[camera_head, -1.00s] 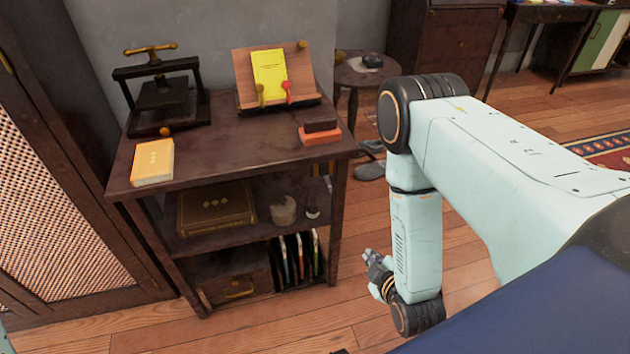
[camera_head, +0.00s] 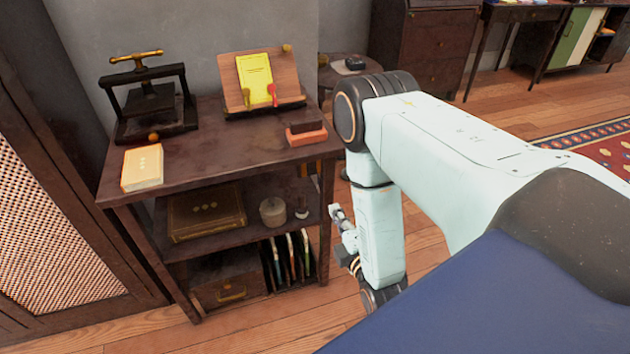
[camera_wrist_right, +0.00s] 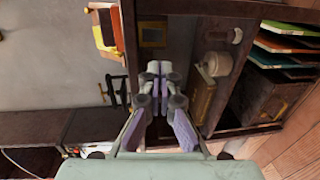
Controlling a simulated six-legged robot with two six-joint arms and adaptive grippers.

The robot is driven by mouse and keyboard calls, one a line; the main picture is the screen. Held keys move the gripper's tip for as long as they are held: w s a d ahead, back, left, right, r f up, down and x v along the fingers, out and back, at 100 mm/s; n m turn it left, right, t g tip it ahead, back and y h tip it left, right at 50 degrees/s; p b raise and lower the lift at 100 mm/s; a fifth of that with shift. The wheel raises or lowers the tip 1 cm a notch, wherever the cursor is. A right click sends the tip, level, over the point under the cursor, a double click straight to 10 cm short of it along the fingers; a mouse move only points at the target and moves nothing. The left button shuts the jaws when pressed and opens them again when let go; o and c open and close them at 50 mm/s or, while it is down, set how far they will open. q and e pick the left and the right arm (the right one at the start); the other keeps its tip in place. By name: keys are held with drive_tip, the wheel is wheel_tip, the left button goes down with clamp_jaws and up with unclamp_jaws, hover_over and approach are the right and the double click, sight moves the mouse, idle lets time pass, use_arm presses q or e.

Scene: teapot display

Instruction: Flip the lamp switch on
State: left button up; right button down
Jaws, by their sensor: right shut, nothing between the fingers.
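I see no lamp and cannot make out a lamp switch in either view. My right gripper (camera_head: 337,212) is at the right side of the dark wooden shelf unit (camera_head: 215,133), low beside its lower shelves, and points up. In the right wrist view its fingers (camera_wrist_right: 158,68) are together with nothing between them. The shelf unit fills much of that view, turned sideways. A small brass-framed piece (camera_wrist_right: 152,34) shows beyond the fingertips; I cannot tell what it is. My left gripper is not in view.
A round side table (camera_head: 335,72) is behind. Floor at the right is open.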

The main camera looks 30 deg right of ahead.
sight(313, 174)
drive_tip(key=b+x, duration=0.4)
drive_tip(key=x, duration=1)
drive_tip(key=shift+w+f+t+b, duration=0.2)
drive_tip(key=shift+w+t+b, duration=0.1)
drive_tip(key=shift+b, duration=0.3)
